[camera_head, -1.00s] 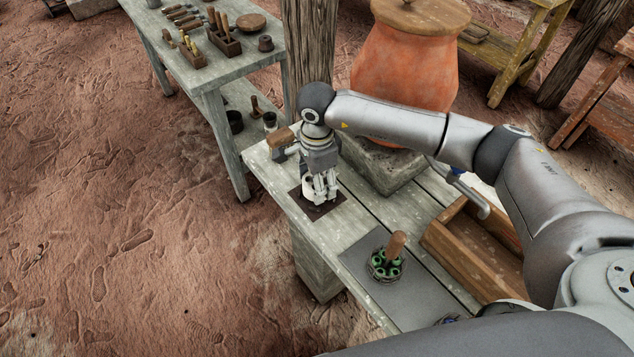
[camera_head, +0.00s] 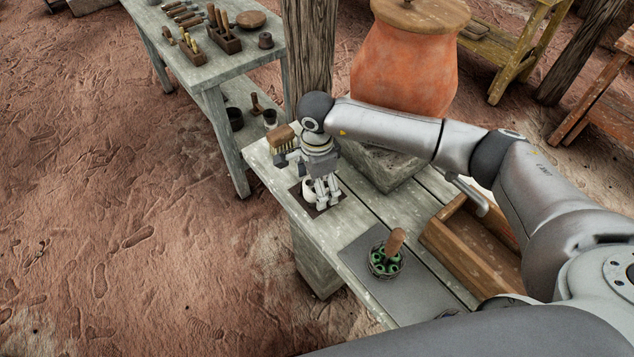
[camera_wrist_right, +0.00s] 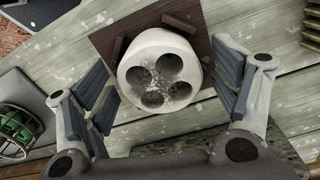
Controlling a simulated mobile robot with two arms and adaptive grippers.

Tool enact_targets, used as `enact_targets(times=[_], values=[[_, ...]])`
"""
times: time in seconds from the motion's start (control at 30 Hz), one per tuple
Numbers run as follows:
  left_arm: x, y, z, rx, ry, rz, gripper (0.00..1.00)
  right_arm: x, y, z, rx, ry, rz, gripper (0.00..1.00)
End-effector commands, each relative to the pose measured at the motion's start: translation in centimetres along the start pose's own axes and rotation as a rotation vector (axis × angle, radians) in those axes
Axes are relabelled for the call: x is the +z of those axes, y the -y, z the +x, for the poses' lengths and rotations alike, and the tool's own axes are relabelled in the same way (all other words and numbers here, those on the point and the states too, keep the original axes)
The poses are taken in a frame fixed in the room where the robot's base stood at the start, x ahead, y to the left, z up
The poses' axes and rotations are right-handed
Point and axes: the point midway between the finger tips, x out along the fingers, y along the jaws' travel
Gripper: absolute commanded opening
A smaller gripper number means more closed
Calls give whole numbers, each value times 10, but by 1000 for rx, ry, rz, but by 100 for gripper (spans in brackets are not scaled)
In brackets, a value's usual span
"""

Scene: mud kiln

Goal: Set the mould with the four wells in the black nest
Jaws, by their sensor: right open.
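The white round mould with four wells (camera_wrist_right: 160,72) sits on a dark square plate (camera_wrist_right: 115,38) with raised wooden strips, seen in the right wrist view. In the head view the mould (camera_head: 308,188) is partly hidden behind my right gripper (camera_head: 327,204). In the wrist view my right gripper (camera_wrist_right: 165,98) is open, its fingers on either side of the mould with gaps between. I cannot tell whether the mould is fully seated between the strips. My left gripper is not in view.
A brush (camera_head: 282,139) lies behind the plate. A wooden crate (camera_head: 465,262) and a stone block (camera_head: 380,168) under a clay jar flank the arm.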

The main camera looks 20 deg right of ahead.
Motion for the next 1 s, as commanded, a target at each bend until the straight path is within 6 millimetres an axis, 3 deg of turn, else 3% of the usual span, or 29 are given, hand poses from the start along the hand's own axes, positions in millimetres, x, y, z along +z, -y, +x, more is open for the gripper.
enact_targets(times=[0.17, 0.5, 0.7, 1.0], values=[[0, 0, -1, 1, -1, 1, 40, 0, 1, -9, -3, 1, 0, 82], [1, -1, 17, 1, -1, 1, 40, 0, 1, -79, -6, 0, -1, 82], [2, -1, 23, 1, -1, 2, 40, 0, 1, -111, -3, 0, -1, 82], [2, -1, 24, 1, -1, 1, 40, 0, 0, -124, 0, 0, 0, 82]])
